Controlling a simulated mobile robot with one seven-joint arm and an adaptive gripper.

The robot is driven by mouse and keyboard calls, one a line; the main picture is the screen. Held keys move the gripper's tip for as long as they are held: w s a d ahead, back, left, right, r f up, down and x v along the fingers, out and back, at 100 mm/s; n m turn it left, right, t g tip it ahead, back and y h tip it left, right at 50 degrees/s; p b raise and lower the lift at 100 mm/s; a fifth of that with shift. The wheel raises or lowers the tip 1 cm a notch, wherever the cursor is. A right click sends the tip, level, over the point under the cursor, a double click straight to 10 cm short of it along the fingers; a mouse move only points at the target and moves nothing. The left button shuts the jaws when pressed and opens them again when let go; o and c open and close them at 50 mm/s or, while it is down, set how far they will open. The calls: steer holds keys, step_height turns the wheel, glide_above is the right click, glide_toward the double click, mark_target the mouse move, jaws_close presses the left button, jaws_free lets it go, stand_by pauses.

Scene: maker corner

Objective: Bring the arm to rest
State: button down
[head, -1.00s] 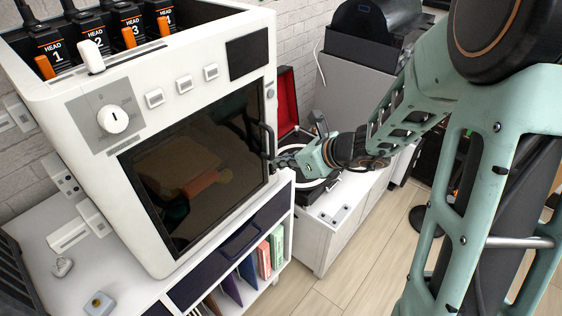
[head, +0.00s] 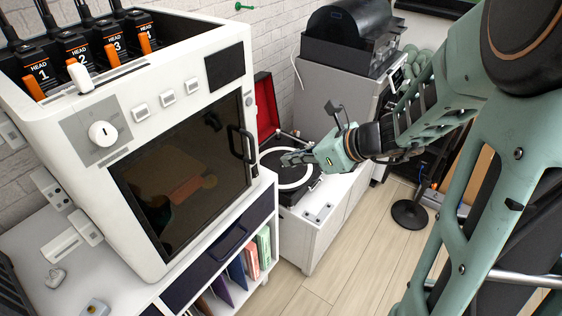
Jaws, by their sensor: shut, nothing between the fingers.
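My gripper (head: 286,159) is at the end of my green arm, right of the white cabinet's door in the head view. It is shut and empty. In the picture it lies in front of the turntable (head: 295,183), apart from the black door handle (head: 243,145). The dark glass door (head: 185,180) of the white cabinet (head: 150,122) is closed, with a dim orange shape showing behind the glass.
A record player with an open red lid (head: 266,107) stands on a low white cabinet (head: 320,222). A grey unit (head: 335,105) with a black machine on top is behind. The wood floor (head: 350,245) is clear at the centre. A black round stand base (head: 409,214) stands at right.

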steer(key=shift+s+d+r, duration=0.3)
steer(key=shift+d+r, duration=0.05)
steer(key=shift+r, duration=0.2)
